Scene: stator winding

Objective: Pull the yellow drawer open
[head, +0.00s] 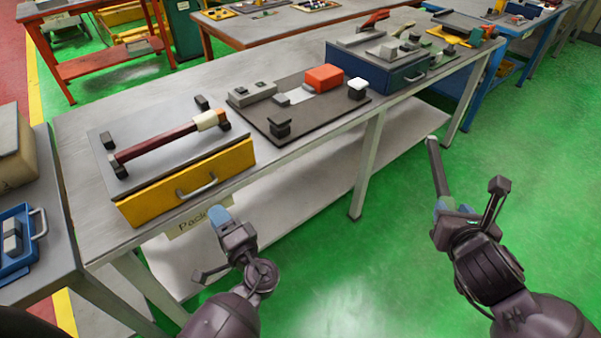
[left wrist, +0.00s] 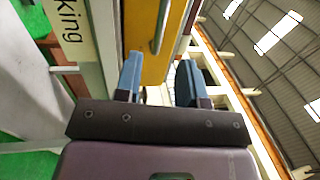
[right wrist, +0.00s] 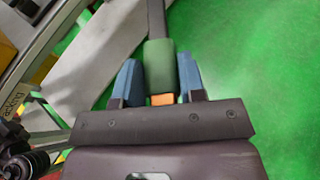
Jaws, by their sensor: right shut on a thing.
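The yellow drawer (head: 190,182) is shut under a grey top at the left of the bench, and its silver bar handle (head: 198,187) faces me. My left gripper (head: 218,214) is open and empty, just below and in front of the handle. In the left wrist view the handle (left wrist: 160,28) lies beyond the gap between the fingers (left wrist: 158,78), apart from them, against the yellow front (left wrist: 170,45). My right gripper (head: 441,208) is shut on the green grip (right wrist: 158,66) of a tool with a dark bar (head: 436,165), held over the green floor.
A hammer (head: 165,138) rests on black holders on top of the drawer unit. A dark board (head: 300,118) with an orange block (head: 324,78) and a blue box (head: 385,72) stand further right. A "Packing" label (head: 190,224) hangs below the drawer. The floor in front is clear.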

